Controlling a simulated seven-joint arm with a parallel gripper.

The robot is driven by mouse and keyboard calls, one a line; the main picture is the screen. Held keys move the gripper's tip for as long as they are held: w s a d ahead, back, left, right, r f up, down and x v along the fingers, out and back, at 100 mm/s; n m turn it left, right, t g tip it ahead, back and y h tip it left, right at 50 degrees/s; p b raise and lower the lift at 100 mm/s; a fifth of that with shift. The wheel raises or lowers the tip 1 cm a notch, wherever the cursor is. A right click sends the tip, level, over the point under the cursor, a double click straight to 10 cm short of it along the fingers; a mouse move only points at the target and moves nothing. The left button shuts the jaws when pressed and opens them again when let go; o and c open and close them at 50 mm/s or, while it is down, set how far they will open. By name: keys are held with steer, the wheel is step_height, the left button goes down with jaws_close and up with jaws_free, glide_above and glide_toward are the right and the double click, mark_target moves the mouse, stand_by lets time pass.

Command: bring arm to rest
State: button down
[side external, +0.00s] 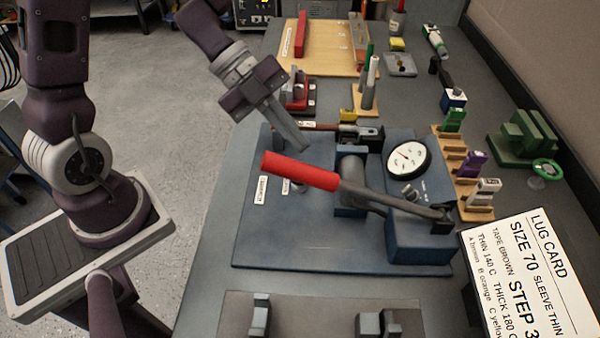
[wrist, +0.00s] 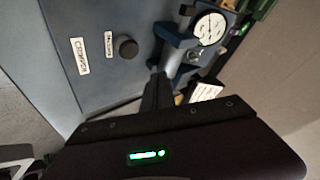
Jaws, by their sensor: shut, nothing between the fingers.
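My gripper (side external: 293,135) is shut and empty in the side external view. Its fingers point down over the back left part of the blue base plate (side external: 300,240), behind the red lever handle (side external: 300,171). I cannot tell exactly how high the tips are above the plate. In the wrist view the shut fingers (wrist: 157,95) reach toward the blue press with its round gauge (wrist: 210,28). A black knob (wrist: 127,47) and two white labels lie to their left on the plate.
The lug card (side external: 535,275) stands at the front right. Wooden stepped racks with coloured blocks (side external: 473,163) line the right side. A green vise-like block (side external: 522,138) stands by the wall. A grey plate with metal holders (side external: 320,315) lies at the front. Open floor is at the left.

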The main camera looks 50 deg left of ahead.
stand_by(0.3)
steer(key=w+a+r+n+t+y, duration=0.3)
steer(key=w+r+n+t, duration=0.1)
steer(key=w+r+t, duration=0.15)
steer(key=s+a+r+n+t+y, duration=0.2)
steer(key=s+a+r+n+y, duration=0.1)
steer(key=a+r+n+y, duration=0.55)
steer(key=s+d+f+n+g+h, duration=0.1)
steer(key=s+d+n+g, duration=0.1)
steer(key=s+n, duration=0.3)
steer(key=s+d+f+n+g+h, duration=0.1)
steer(key=s+d+n+g+h, duration=0.1)
steer(key=s, duration=1.1)
steer(key=d+n+g, duration=0.1)
steer(key=d+n, duration=0.1)
steer(key=n, duration=0.1)
steer(key=shift+s, duration=0.15)
steer(key=shift+a, duration=0.1)
